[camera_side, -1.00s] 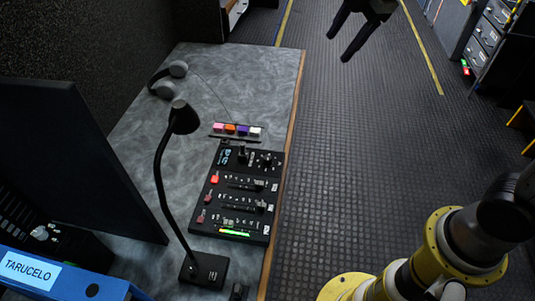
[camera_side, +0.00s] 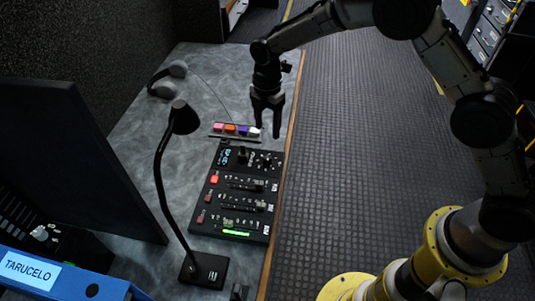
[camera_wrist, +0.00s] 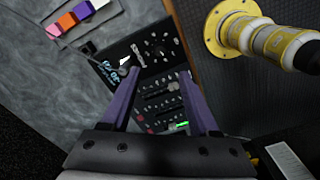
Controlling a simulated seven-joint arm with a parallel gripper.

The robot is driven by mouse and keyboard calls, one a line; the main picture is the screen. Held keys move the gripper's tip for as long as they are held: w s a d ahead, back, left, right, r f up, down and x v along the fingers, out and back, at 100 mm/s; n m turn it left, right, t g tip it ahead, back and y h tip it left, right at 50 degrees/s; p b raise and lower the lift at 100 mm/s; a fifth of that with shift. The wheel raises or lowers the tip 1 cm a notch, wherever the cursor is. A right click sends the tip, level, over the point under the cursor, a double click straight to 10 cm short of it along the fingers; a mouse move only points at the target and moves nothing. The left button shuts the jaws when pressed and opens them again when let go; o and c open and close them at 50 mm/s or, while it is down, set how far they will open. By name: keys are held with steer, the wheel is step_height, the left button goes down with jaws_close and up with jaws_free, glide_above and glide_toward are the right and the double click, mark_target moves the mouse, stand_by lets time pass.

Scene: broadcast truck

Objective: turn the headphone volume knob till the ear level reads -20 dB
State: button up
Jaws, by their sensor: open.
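A black mixer panel (camera_side: 235,198) lies on the desk with several small knobs, sliders and red buttons. A small blue-lit display (camera_side: 225,156) is at its far left; its reading is too small to make out. Black knobs (camera_side: 264,161) stand at the panel's far end, and I cannot tell which is the headphone volume knob. My gripper (camera_side: 267,133) points down, open and empty, above the desk just beyond the panel's far end. In the wrist view the panel's knobs (camera_wrist: 158,44) show beyond and between the open fingers (camera_wrist: 160,100).
Headphones (camera_side: 168,79) lie at the far left. A monitor (camera_side: 70,150) and blue binder (camera_side: 60,278) are nearer.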

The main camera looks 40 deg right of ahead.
mark_target(268, 157)
step_height(268, 157, down, 12)
stand_by(0.4)
steer(key=shift+c, duration=0.2)
jaws_close()
